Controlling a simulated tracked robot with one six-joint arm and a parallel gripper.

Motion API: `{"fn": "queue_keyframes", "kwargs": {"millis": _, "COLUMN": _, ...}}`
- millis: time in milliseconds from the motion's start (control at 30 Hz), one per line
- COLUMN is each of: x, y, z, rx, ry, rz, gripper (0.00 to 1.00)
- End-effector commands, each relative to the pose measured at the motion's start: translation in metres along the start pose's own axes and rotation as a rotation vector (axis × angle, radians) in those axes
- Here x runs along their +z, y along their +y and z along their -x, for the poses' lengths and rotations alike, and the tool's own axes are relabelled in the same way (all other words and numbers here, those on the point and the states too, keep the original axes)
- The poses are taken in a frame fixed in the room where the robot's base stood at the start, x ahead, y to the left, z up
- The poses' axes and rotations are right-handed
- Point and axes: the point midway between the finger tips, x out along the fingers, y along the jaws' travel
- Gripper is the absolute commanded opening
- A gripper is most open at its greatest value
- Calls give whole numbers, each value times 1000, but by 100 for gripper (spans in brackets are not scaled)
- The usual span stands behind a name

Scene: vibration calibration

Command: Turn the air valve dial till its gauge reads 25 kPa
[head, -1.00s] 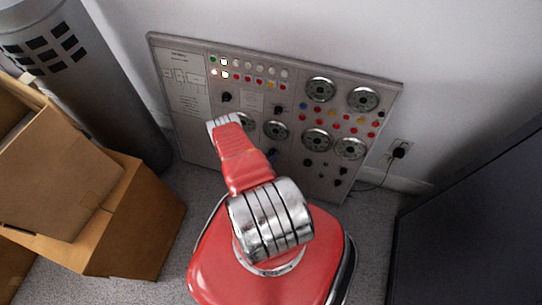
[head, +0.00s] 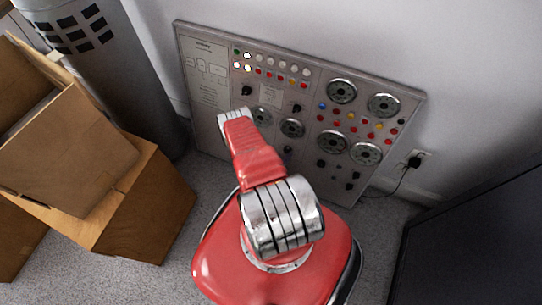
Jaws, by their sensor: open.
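A grey control panel (head: 215,95) leans against the wall, with round gauges and dark knobs. Larger gauges are at its right, such as the upper gauge (head: 341,91) and the lower gauge (head: 366,153). Dark knobs include one at upper left (head: 247,91) and one near the middle (head: 297,108). Labels and needle readings are too small to read, so I cannot tell which is the air valve dial. My red arm reaches toward the panel; no gripper fingers show.
Cardboard boxes (head: 150,205) stand on the left in front of a grey perforated cylinder (head: 150,100). A dark cabinet (head: 470,250) fills the lower right. A plug (head: 414,162) with a black cable is right of the panel. Carpet shows between.

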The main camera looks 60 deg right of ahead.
Motion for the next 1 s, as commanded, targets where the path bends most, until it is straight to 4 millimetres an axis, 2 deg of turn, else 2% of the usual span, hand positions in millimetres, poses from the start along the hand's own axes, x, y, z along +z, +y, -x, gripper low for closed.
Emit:
{"fn": "queue_keyframes", "kwargs": {"millis": 300, "x": 0, "y": -1, "z": 35, "rx": -3, "ry": 2, "rz": 4, "gripper": 48}}
{"fn": "queue_keyframes", "kwargs": {"millis": 1000, "x": 0, "y": -2, "z": 98, "rx": -4, "ry": 2, "rz": 3, "gripper": 48}}
